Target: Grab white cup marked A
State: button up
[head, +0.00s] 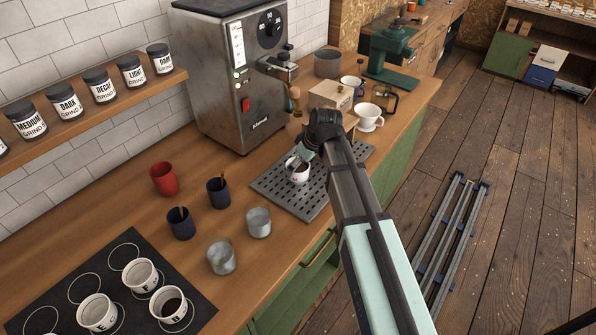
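A small white cup (299,175) with a dark marking stands on the slotted drip tray (284,194) in front of the espresso machine. The marking is too small to read. My gripper (298,162) is at the cup's rim, coming down from above; I cannot tell whether its fingers are closed on it. Several more white cups stand on the black mat at lower left: one at the back (141,275), one at left (97,312), and one with dark contents (172,308). Their letters are not legible.
A red cup (163,179), two dark blue cups (218,193) and two clear glasses (258,222) stand on the wooden counter between mat and tray. The steel espresso machine (225,80) rises behind. A white cup on a saucer (368,118) and a small box (330,96) are farther back.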

jog(key=shift+x, duration=1.05)
jog(key=shift+c, duration=0.4)
jog(key=c, duration=1.5)
jog(key=shift+o, duration=0.2)
